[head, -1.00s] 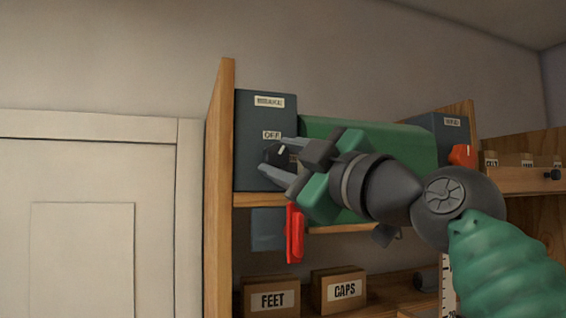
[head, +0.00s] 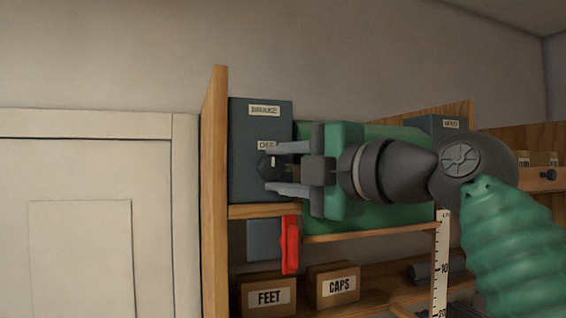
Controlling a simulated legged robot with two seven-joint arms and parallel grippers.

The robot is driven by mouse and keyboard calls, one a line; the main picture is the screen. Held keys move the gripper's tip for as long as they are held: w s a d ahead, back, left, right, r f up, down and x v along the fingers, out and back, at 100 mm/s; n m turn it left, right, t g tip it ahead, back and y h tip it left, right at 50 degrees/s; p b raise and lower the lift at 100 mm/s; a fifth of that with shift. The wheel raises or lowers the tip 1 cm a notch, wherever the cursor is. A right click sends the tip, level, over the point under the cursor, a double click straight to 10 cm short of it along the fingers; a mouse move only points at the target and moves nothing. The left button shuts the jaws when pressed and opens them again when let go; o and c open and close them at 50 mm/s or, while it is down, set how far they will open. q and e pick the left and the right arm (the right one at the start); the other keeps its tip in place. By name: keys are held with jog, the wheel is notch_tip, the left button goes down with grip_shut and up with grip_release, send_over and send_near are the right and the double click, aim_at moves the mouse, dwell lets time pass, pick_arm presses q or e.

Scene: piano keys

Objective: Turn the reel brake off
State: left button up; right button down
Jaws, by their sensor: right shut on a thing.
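The brake box (head: 246,185) is a dark blue-grey box at the left end of the upper shelf. It has a label reading BRAKE (head: 264,110) and, below it, a label reading OFF (head: 264,145), partly covered. A dark knob (head: 265,166) sits on its front, under the OFF label. My right gripper (head: 276,170) reaches in from the right, its two grey fingers above and below the knob, shut on it. The fingers hide part of the knob, and I cannot tell exactly where it points. My left gripper is not in view.
A green housing (head: 385,215) stands right of the box, behind my right gripper. A red part (head: 290,245) hangs below the shelf. Cartons labelled FEET (head: 265,296) and CAPS (head: 335,287) stand lower down. The wooden side panel (head: 214,190) closes the left.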

aim_at(279, 174)
jog(key=shift+w+f, duration=0.1)
jog(key=shift+f, duration=0.15)
jog(key=c, duration=1.1)
grip_release()
jog(key=shift+o, duration=1)
jog(key=shift+a, duration=0.1)
jog(key=shift+a+r, duration=0.1)
jog(key=shift+a, duration=0.05)
jog(key=b+v, duration=0.2)
jog(key=v, duration=0.3)
jog(key=shift+s+d+b, duration=0.3)
jog(key=shift+b, duration=0.1)
jog(key=b+v, duration=0.1)
jog(key=v, duration=1)
jog(key=shift+d, duration=0.15)
jog(key=shift+w, duration=0.1)
